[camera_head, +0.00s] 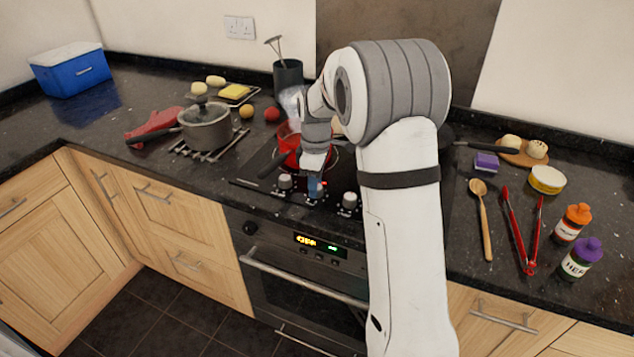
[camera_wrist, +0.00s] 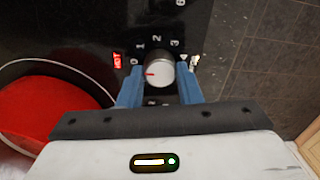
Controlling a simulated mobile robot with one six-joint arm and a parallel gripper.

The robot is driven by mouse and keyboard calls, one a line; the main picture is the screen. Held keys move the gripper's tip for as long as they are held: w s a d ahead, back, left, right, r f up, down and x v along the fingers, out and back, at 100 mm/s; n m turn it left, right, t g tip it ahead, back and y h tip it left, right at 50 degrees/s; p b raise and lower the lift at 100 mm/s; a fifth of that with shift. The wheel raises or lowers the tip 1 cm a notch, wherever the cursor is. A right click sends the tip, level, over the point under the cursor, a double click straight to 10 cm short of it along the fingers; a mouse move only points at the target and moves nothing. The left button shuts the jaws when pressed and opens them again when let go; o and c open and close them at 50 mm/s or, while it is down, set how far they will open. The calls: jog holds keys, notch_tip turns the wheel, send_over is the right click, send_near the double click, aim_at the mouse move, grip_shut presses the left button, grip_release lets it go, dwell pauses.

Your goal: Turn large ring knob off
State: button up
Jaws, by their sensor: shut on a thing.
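A round silver-white knob (camera_wrist: 160,70) sits on the black hob panel in the wrist view, ringed by printed numbers. Its red mark points left, a little below the printed 0; I cannot tell the exact setting. A red HOT sign (camera_wrist: 117,60) is lit beside it. My gripper (camera_wrist: 160,88) has its blue fingers on both sides of this knob and is shut on it. In the head view my gripper (camera_head: 316,186) is at the front of the hob and mostly hides the middle knob. Other knobs stand to its left (camera_head: 285,181) and right (camera_head: 349,201).
A red pan (camera_head: 288,143) stands on the hob behind my gripper; its red inside (camera_wrist: 50,115) fills the wrist view's left. A lidded pot (camera_head: 206,127) stands left on a rack. Red tongs (camera_head: 516,230), a wooden spoon (camera_head: 484,215) and bottles lie or stand right.

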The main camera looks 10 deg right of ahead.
jog(key=shift+s+f, duration=0.15)
jog(key=shift+s, duration=0.05)
dwell(0.3)
jog(key=o, duration=1)
jog(key=shift+w, duration=0.1)
jog(key=shift+c, duration=0.2)
jog(key=shift+r, duration=0.2)
jog(key=r, duration=0.7)
jog(key=shift+w+d, duration=0.1)
jog(key=shift+w, duration=0.1)
jog(key=shift+r, duration=0.35)
